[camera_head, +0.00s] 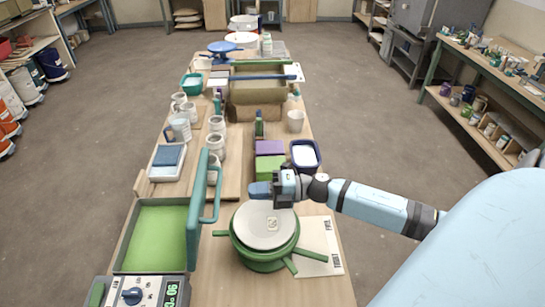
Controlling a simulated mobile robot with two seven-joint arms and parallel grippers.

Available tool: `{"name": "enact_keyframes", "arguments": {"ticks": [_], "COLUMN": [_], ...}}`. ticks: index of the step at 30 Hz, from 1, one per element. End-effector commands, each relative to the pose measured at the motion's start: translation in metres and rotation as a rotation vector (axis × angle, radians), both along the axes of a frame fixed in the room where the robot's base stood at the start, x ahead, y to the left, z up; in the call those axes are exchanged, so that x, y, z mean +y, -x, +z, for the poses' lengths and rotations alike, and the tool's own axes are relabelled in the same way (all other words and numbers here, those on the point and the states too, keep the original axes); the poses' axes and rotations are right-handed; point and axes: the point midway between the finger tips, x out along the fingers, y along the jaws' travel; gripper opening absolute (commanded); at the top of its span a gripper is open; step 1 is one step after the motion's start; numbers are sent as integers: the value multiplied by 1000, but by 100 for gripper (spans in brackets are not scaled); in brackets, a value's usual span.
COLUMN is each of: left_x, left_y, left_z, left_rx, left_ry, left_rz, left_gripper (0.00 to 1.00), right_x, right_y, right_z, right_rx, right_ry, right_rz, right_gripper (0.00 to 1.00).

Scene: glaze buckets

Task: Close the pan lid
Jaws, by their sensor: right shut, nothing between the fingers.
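The pan (158,238) is a shallow, square, green-lined vessel at the near left of the table. Its teal lid (196,212) stands upright, open, along the pan's right side, with a bar handle (214,195) on the side facing right. My right gripper (262,190) is shut and empty, right of the lid and apart from its handle. It is above the far side of a round green pot with a pale top (262,228). My left gripper is not in view.
A control box with dial and display (138,292) adjoins the pan's near side. White jars (216,146), a blue-topped tray (168,160), green and purple blocks (269,158) and a dark blue tub (305,155) stand farther back. A white sheet (318,240) lies right of the pot.

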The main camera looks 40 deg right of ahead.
Motion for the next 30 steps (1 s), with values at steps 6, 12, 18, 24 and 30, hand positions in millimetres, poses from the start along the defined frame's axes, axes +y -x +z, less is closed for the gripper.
{"name": "enact_keyframes", "arguments": {"ticks": [6, 12, 18, 24, 30], "left_x": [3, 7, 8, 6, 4], "left_y": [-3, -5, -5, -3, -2], "left_z": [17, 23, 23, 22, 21], "left_rx": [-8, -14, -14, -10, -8], "left_ry": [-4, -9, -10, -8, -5], "left_rz": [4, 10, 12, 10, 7], "left_gripper": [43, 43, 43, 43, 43], "right_x": [34, 51, 54, 54, 52], "right_y": [-26, -38, -40, -40, -42], "right_z": [4, 2, 0, 0, 2], "right_rx": [-1, 1, 2, 2, 2], "right_ry": [-3, -3, 0, -1, -1], "right_rz": [-1, 0, 0, -1, -1], "right_gripper": [0, 0, 0, 0, 0]}}
